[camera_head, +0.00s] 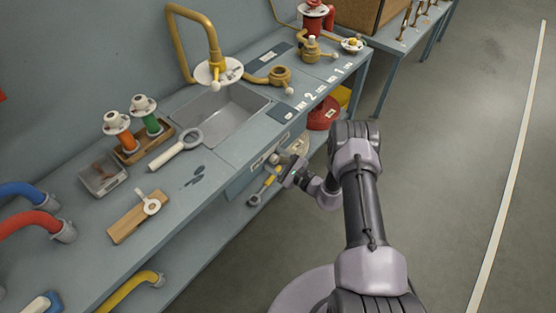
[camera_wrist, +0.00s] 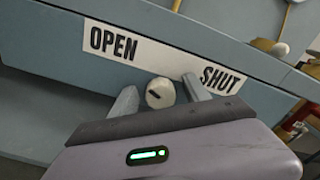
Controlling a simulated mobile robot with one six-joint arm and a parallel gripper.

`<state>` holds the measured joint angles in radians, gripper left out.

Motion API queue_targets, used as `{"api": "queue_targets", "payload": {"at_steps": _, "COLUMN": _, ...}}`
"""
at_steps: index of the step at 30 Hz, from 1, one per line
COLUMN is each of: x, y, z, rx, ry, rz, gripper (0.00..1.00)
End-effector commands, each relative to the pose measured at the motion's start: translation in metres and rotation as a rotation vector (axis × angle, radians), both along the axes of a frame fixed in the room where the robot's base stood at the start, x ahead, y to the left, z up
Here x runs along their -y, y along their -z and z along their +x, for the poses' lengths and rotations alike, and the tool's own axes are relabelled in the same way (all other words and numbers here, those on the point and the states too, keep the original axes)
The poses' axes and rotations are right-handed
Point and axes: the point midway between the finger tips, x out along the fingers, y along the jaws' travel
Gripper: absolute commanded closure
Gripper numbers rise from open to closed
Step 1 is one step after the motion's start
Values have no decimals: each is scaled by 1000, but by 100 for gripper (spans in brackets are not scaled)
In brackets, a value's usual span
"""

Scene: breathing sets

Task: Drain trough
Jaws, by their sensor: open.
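The grey trough (camera_head: 214,118) is sunk into the bench top under a brass swan-neck tap (camera_head: 208,40). It looks empty. My gripper (camera_head: 283,172) is at the bench's front face, below the trough's right side. In the wrist view my gripper (camera_wrist: 160,95) is open, with its two fingers on either side of a pale round knob with a dark slot (camera_wrist: 160,92). Whether they touch it I cannot tell. A white label (camera_wrist: 155,56) above the knob reads OPEN at left and SHUT at right. A yellow lever with a ring end (camera_head: 254,199) hangs beside my gripper.
A white-handled magnifier (camera_head: 176,150), a wooden rack with orange and green pieces (camera_head: 147,148) and a clear box (camera_head: 102,175) are left of the trough. Brass valves (camera_head: 281,76) and numbers are to its right. A lower shelf (camera_head: 215,222) runs beneath. The floor at right is clear.

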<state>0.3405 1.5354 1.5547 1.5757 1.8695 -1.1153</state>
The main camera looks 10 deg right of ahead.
Motion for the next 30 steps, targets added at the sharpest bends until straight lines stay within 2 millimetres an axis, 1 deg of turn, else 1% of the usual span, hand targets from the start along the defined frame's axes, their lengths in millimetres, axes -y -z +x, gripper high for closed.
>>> {"api": "queue_targets", "payload": {"at_steps": 2, "x": 8, "y": -1, "z": -9, "rx": -4, "ry": 4, "rz": 1, "gripper": 46}}
{"api": "queue_targets", "payload": {"at_steps": 5, "x": 24, "y": -3, "z": -30, "rx": -3, "ry": 6, "rz": 1, "gripper": 46}}
{"api": "queue_targets", "payload": {"at_steps": 12, "x": 68, "y": -4, "z": -91, "rx": -3, "ry": 9, "rz": 3, "gripper": 46}}
{"api": "queue_targets", "payload": {"at_steps": 15, "x": 83, "y": -3, "z": -113, "rx": -1, "ry": 7, "rz": 3, "gripper": 46}}
{"api": "queue_targets", "payload": {"at_steps": 18, "x": 94, "y": -2, "z": -127, "rx": -1, "ry": 5, "rz": 1, "gripper": 46}}
{"api": "queue_targets", "payload": {"at_steps": 22, "x": 99, "y": -1, "z": -137, "rx": -1, "ry": 1, "rz": 1, "gripper": 46}}
{"api": "queue_targets", "payload": {"at_steps": 30, "x": 100, "y": 0, "z": -138, "rx": -1, "ry": 0, "rz": 1, "gripper": 46}}
